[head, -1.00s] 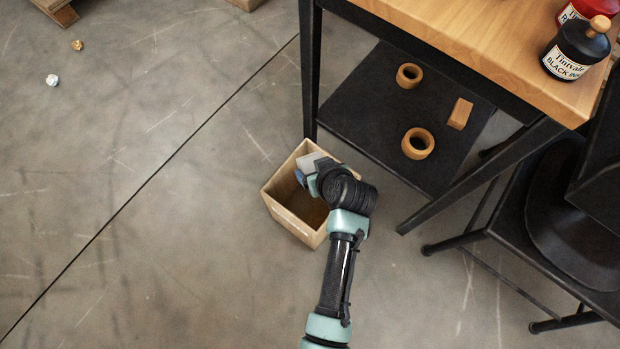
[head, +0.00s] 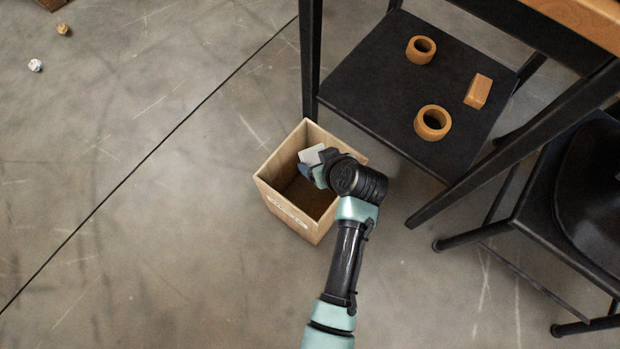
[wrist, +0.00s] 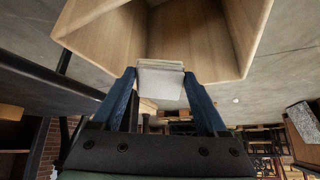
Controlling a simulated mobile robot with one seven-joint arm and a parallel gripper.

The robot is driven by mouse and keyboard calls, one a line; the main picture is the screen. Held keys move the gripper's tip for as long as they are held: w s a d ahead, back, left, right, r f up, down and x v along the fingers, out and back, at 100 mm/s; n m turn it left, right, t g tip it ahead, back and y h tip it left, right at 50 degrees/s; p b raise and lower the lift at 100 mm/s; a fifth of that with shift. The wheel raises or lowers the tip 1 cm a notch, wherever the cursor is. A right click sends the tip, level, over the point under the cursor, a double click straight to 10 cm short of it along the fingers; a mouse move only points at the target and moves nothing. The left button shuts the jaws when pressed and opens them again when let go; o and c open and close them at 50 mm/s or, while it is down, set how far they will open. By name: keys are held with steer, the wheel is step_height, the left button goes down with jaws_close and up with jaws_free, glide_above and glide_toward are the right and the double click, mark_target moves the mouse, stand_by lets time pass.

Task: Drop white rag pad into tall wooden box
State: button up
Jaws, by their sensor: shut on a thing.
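The tall wooden box (head: 283,211) stands open-topped on the floor beside the table leg. The white rag pad (head: 312,155) shows at the box's mouth in the head view. My gripper (head: 307,172) is over the box opening, partly hidden by my own wrist. In the wrist view the blue fingers of my gripper (wrist: 163,92) are shut on the pad (wrist: 160,80), a pale folded block between the tips. The pale wooden walls of the box (wrist: 105,38) fill the upper part of that view. How deep the pad sits is hard to tell.
A black lower shelf (head: 375,85) at the right holds two wooden rings (head: 433,122) and a small wooden block (head: 478,91). The table leg (head: 311,60) stands close behind the box. Crumpled balls (head: 36,65) lie on the floor at upper left. The left floor is mostly clear.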

steer(key=shift+f, duration=0.5)
steer(key=shift+r, duration=0.1)
steer(key=o, duration=1.1)
steer(key=p+v, duration=0.7)
steer(key=v, duration=0.6)
